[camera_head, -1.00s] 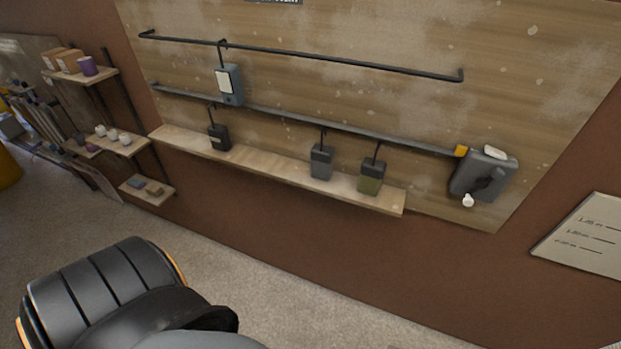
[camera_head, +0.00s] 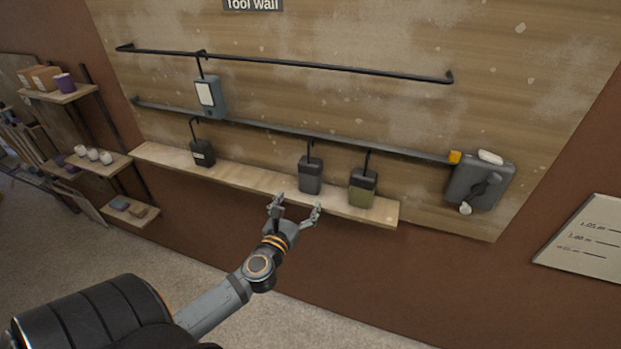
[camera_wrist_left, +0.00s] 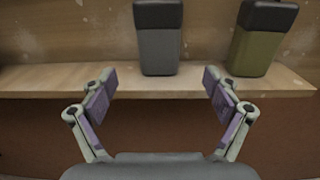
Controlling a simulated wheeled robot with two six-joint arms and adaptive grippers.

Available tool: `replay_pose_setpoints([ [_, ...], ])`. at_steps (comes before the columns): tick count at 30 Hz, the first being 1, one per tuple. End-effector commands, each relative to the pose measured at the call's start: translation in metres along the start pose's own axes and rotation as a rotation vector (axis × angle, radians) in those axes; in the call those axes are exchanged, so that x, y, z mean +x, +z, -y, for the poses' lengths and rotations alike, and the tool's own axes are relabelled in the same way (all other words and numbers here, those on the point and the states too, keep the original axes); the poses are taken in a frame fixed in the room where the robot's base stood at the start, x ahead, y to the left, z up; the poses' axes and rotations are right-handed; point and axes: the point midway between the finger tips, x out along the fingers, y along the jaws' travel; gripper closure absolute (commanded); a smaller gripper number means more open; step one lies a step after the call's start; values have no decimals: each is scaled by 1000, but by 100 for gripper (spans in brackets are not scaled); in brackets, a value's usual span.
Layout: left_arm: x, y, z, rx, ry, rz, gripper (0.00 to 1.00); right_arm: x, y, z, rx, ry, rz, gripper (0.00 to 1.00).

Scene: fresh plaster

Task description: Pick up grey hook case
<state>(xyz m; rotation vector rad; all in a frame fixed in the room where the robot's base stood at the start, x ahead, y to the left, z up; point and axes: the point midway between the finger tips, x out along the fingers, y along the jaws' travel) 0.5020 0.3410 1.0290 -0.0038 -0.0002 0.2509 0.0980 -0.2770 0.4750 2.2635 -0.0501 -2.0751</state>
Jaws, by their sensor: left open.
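The grey hook case (camera_head: 310,178) has a darker top and a black hook reaching up to the lower rail. It is at the wooden shelf, between a black case and an olive case. In the left wrist view the grey case (camera_wrist_left: 159,52) is upright at the top centre, beyond the fingers. My left gripper (camera_head: 297,204) is open and empty, just in front of the shelf edge and below the grey case. In the left wrist view its open fingers (camera_wrist_left: 160,80) are spread to either side of the case's line, apart from it. My right gripper is not in view.
The olive case (camera_head: 362,190) is close on the right, the black case (camera_head: 202,153) to the left. A blue-grey case (camera_head: 210,97) hangs from the upper rail (camera_head: 300,66). The shelf (camera_head: 240,178) juts from the wall. A grey box (camera_head: 470,185) is at the right.

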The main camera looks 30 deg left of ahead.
Motion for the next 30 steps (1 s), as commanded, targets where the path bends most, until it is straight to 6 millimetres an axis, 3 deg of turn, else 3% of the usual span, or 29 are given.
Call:
replay_pose_setpoints([
  [5, 19, 4, 0, -3, 2, 3, 11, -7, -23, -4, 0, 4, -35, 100],
  [10, 46, 2, 0, 0, 1, 1, 11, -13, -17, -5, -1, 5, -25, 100],
  [17, 56, 0, 0, 3, 0, 0, 11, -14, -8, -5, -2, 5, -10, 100],
  [24, 96, -1, -2, 2, 1, 2, 11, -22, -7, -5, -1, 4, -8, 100],
  [30, 106, -3, -1, 4, -1, 0, 11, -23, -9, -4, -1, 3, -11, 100],
])
